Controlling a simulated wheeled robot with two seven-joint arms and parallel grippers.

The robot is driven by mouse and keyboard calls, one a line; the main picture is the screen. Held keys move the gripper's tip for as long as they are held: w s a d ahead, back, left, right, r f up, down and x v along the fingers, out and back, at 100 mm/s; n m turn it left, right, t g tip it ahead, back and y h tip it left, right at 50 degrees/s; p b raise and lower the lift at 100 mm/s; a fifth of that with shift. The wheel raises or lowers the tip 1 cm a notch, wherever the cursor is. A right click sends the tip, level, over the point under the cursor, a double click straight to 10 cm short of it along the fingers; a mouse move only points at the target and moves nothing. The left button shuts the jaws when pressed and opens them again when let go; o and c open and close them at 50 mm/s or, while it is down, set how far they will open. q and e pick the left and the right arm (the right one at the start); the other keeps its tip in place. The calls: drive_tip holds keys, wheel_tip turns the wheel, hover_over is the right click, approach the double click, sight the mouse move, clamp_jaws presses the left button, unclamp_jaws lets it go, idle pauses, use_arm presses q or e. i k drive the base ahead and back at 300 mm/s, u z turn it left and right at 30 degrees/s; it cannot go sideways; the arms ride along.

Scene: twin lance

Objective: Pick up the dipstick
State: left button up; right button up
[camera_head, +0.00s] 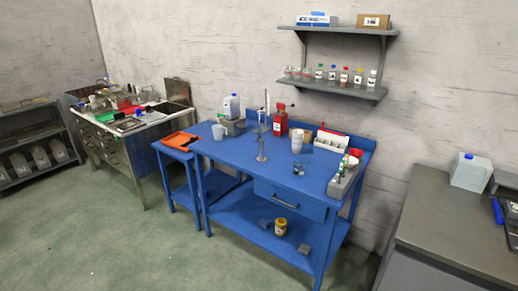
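No dipstick can be told for certain at this size. A slim upright grey cylinder on a round foot (261,148) stands near the middle of the blue workbench (235,152). A thin pale upright rod (266,101) shows just behind and above it; I cannot tell whether it stands in something. A red canister (280,123) stands right of the rod. Neither of my grippers is in view.
A wall shelf (335,87) with small bottles hangs above. A grey cabinet (455,235) stands at right. Green floor in front is clear.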

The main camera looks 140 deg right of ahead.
sight(346, 156)
drive_tip(key=z, duration=5.5)
drive_tip(key=i, duration=1.7)
drive_tip(key=u, duration=0.05)
